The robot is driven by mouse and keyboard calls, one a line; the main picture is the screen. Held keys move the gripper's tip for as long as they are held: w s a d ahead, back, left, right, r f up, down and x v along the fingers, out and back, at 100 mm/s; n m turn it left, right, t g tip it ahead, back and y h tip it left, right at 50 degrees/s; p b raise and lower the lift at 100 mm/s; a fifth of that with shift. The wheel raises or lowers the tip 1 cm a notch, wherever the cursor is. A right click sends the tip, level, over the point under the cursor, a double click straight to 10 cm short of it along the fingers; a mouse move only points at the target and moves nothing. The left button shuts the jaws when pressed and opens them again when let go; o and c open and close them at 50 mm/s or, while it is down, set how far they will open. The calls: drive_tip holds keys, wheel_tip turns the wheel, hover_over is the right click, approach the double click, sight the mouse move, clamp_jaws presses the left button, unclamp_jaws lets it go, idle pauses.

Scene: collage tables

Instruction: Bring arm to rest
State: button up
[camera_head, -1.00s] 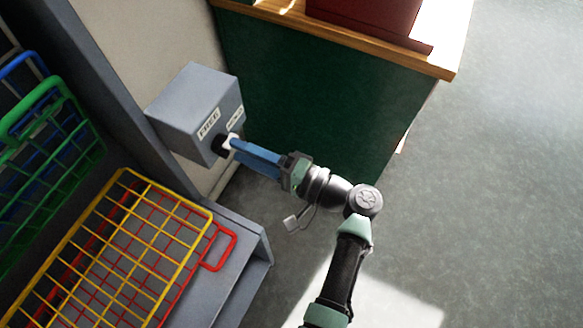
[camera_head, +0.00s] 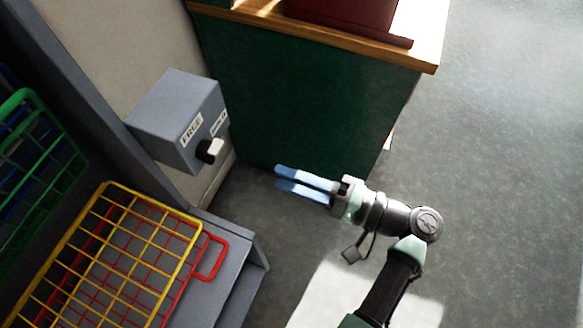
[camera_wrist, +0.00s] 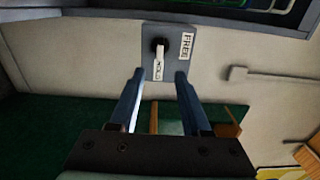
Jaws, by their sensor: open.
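My gripper (camera_head: 277,177) is open and empty, with its two blue fingers apart. It points left in the head view, in free air to the right of a grey switch box (camera_head: 178,122). The box is on the pale wall and has a black and white knob (camera_head: 210,151) and labels, one reading FREE. A gap shows between the fingertips and the knob. In the wrist view the box (camera_wrist: 174,73) and its knob (camera_wrist: 159,50) show ahead, beyond the open fingers (camera_wrist: 155,82).
A yellow wire basket (camera_head: 125,235) and a red one (camera_head: 213,258) sit on a grey shelf at the lower left. A green basket (camera_head: 40,150) stands at the left. A dark green counter (camera_head: 300,95) with a wooden top is behind my gripper. Open floor (camera_head: 500,180) lies right.

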drive_tip(key=w+r+n+t+h+p, duration=0.1)
drive_tip(key=w+r+t+h+p, duration=0.2)
drive_tip(key=w+r+h, duration=0.5)
drive_tip(key=w+r+n+t+h+p, duration=0.1)
drive_tip(key=w+r+n+t+p, duration=0.15)
drive_tip(key=w+r, duration=0.75)
wheel_tip(320, 180, up, 15)
drive_tip(key=s+d+t+h+p, duration=0.2)
drive_tip(key=s+t+h, duration=0.1)
drive_tip(key=t, duration=0.2)
drive_tip(key=s+r+t+h+p, duration=0.1)
drive_tip(key=s+r+t, duration=0.2)
drive_tip(key=r, duration=0.7)
drive_tip(key=s+r+t+h+p, duration=0.1)
drive_tip(key=s+r+t+h, duration=0.1)
drive_tip(key=s+r+t, duration=0.2)
drive_tip(key=s+r+t+h+p, duration=0.1)
drive_tip(key=s+r+t+h, duration=0.1)
drive_tip(key=s+r, duration=0.7)
wheel_tip(320, 180, up, 9)
drive_tip(key=shift+a+f+n+t+p, duration=0.2)
drive_tip(key=shift+a+n+t+p, duration=0.2)
drive_tip(key=shift+t, duration=0.45)
